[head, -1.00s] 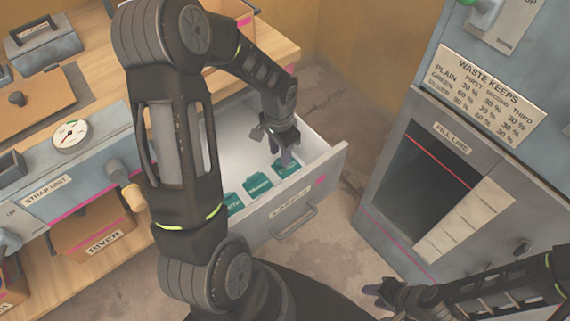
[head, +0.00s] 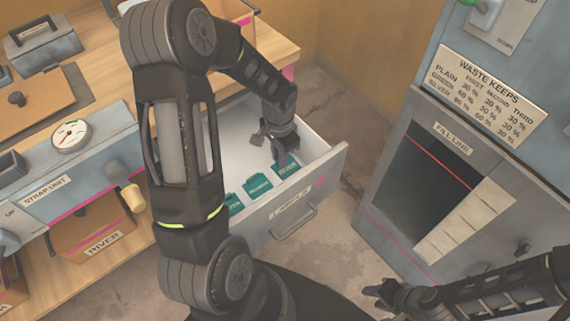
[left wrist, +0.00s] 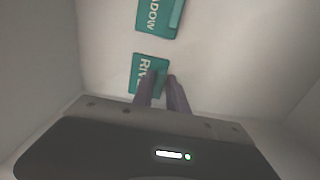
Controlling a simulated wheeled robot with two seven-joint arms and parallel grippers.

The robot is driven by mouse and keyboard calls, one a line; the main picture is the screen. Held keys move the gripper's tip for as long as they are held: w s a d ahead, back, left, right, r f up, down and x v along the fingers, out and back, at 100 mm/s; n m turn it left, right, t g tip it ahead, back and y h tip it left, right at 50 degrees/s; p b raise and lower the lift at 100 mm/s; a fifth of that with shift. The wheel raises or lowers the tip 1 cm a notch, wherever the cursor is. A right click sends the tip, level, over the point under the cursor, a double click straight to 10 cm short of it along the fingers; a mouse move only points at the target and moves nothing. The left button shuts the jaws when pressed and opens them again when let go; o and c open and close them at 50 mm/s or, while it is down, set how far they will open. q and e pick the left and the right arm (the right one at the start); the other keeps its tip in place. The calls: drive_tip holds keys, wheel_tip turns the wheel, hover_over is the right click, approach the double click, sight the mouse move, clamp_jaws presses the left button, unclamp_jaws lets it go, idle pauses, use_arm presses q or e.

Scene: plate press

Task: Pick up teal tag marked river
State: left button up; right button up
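The teal tag marked river (left wrist: 139,75) lies flat on the floor of the open drawer; in the left wrist view its lettering reads "RIV" before my finger covers the rest. In the head view it is the teal tag nearest the drawer's right end (head: 287,171). My left gripper (head: 284,158) is down in the drawer over this tag. In the left wrist view its two fingertips (left wrist: 160,84) reach the tag's lower right part, with a narrow gap between them; contact is unclear. My right gripper (head: 376,291) is at the lower right, away from the drawer, its opening unclear.
A second teal tag, ending "ADOW" (left wrist: 155,18), lies beside it. A third tag (head: 233,203) is partly hidden by my left arm. The drawer's front wall (head: 290,212) and side walls enclose the tags. A grey bin cabinet (head: 400,235) stands to the right.

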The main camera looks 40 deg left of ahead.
use_arm(q)
clamp_jaws()
drive_tip(key=shift+r, duration=0.15)
idle(0.4)
wheel_tip(320, 180, up, 18)
drive_tip(key=p, duration=0.2)
idle(0.8)
